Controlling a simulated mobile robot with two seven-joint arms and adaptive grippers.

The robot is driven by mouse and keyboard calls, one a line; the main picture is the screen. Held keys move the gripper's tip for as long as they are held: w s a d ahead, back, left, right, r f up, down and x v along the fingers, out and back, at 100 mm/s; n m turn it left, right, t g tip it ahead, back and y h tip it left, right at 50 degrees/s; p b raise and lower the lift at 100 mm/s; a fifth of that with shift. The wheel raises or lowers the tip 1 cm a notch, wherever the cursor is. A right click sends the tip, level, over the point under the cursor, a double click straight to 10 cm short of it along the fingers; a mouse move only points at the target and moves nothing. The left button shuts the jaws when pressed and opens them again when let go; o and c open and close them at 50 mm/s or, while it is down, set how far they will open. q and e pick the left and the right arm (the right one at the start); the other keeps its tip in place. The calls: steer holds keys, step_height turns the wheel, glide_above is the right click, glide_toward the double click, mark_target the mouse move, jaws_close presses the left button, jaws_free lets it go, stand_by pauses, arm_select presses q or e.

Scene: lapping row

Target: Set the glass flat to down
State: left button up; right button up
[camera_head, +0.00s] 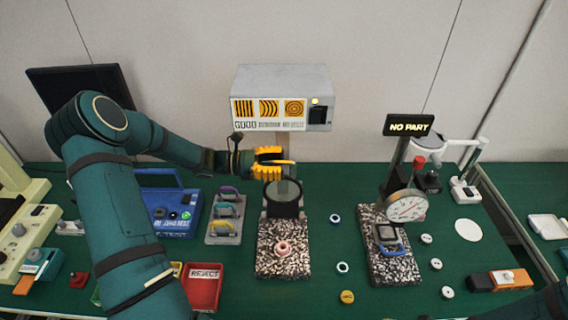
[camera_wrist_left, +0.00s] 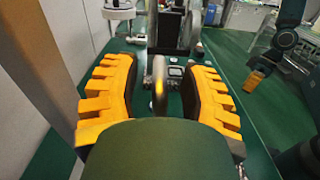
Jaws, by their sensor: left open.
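The glass flat (camera_head: 284,191) is a round glass disc in a dark frame, standing tilted up over a speckled granite block (camera_head: 272,263). A pink ring (camera_head: 283,248) lies on the block in front of it. My left gripper (camera_head: 270,162) is open, with yellow fingers, just above and behind the flat's upper edge. In the left wrist view, the fingers (camera_wrist_left: 160,95) stand apart on either side of a thin upright edge, likely the flat's; contact cannot be told. My right gripper (camera_wrist_left: 254,80) shows small at the right of that view, its opening unclear.
A grey box with fringe pictures (camera_head: 270,112) stands behind. A dial gauge (camera_head: 405,206) on a second granite block stands right. A rack of coloured handles (camera_head: 226,218), blue case (camera_head: 167,205) and red REJECT tray (camera_head: 204,286) stand left. Small rings lie between.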

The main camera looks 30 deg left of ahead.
arm_select(q)
steer(key=shift+x, duration=0.85)
steer(key=shift+o, duration=0.3)
jaws_close()
